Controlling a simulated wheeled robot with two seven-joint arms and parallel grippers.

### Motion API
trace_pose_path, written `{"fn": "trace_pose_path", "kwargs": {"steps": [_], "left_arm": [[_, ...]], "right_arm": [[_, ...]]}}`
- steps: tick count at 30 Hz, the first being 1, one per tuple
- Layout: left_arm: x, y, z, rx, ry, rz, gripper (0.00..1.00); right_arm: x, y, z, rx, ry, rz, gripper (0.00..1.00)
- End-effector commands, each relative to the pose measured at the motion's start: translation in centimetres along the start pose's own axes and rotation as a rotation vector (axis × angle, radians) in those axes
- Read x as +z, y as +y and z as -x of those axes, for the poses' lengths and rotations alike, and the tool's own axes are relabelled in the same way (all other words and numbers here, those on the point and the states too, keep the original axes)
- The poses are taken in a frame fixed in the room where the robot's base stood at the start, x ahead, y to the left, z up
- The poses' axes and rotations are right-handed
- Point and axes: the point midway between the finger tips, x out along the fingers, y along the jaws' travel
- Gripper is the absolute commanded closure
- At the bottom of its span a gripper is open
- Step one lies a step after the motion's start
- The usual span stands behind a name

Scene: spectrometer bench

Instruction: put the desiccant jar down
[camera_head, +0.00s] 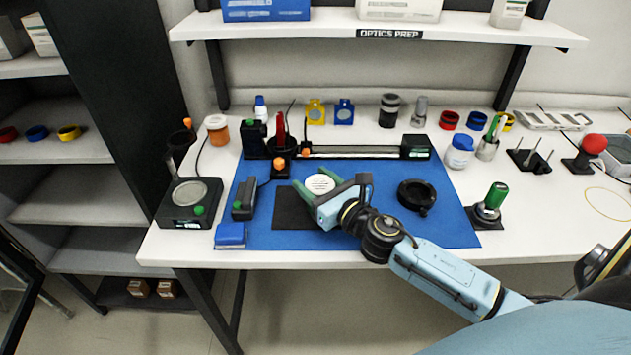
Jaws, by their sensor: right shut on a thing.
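My right gripper (321,190) reaches in from the right over the blue mat, its green-tipped fingers around a round white-topped jar (320,184). I take this for the desiccant jar; only its lid shows clearly, and its sides are mostly hidden. The gripper is shut on it. The jar appears above or just behind a black square pad (287,208) on the blue mat (445,225). I cannot tell whether its base touches anything. My left gripper is not in view.
A black ring (416,196) lies right of the gripper. A rail device (355,152) runs behind it. A black-and-green handheld unit (244,200) and blue box (230,235) stand left. A white jar with blue lid (459,152) stands at the right. The mat's front right is clear.

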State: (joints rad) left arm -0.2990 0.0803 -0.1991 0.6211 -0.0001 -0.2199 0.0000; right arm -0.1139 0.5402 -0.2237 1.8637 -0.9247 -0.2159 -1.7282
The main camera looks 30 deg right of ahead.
Motion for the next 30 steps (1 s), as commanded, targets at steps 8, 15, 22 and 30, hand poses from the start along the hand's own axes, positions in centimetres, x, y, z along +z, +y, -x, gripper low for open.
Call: {"fn": "trace_pose_path", "kwargs": {"steps": [8,15,22,30], "left_arm": [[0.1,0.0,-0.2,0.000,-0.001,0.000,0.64],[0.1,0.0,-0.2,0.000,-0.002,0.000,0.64],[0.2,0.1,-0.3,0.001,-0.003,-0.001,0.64],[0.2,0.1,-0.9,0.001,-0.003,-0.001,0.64]], "right_arm": [[-0.2,0.0,0.0,0.000,-0.001,0.000,0.27],[-0.2,0.0,0.0,0.000,0.000,0.000,0.20],[-0.4,0.0,0.9,0.000,0.002,0.000,0.20],[-0.5,0.1,5.2,0.001,0.003,-0.001,0.20]]}}
